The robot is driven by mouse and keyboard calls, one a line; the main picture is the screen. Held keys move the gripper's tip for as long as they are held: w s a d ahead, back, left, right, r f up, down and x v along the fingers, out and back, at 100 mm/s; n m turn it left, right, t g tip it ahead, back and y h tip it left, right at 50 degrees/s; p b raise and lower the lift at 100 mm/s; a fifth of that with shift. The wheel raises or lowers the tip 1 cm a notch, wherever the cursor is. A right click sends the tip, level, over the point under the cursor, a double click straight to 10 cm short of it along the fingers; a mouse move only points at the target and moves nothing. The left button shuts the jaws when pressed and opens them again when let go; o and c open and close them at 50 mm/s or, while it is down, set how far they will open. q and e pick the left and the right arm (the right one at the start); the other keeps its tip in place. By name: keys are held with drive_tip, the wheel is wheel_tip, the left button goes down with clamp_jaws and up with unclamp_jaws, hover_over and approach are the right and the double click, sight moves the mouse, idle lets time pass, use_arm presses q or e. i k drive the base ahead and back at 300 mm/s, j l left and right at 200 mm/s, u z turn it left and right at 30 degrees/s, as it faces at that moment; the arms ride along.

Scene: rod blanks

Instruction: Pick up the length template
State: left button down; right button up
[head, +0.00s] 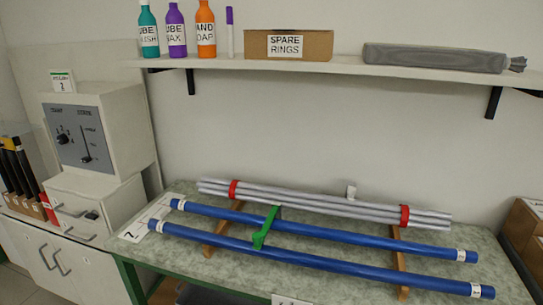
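Two long blue rods lie side by side on the workbench, a rear one (330,232) and a front one (330,264), with white labels at their ends. A green bracket-like piece (266,228) sits across them left of the middle. Behind them lies a bundle of grey rods (320,203) with a red band near each end. The labels on the rods are too small to read, and I cannot tell which of these is the length template. Neither of my grippers shows in the head view.
Wooden supports (399,262) lie under the rods on the green-edged bench (180,285). A shelf (350,68) above holds bottles, a SPARE RINGS box (289,44) and a grey roll (434,58). A control cabinet (98,130) stands left; a brown box (526,232) stands right.

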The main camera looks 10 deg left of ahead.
sight(138, 230)
drive_tip(key=u, duration=1.25)
drive_tip(key=z, duration=0.85)
drive_tip(key=j+z, duration=0.9)
drive_tip(key=k+j+z, duration=0.15)
drive_tip(key=j+z, duration=0.15)
drive_tip(key=z, duration=0.15)
drive_tip(key=k+j+z, duration=0.15)
drive_tip(key=j+z, duration=0.3)
drive_tip(key=l, duration=0.1)
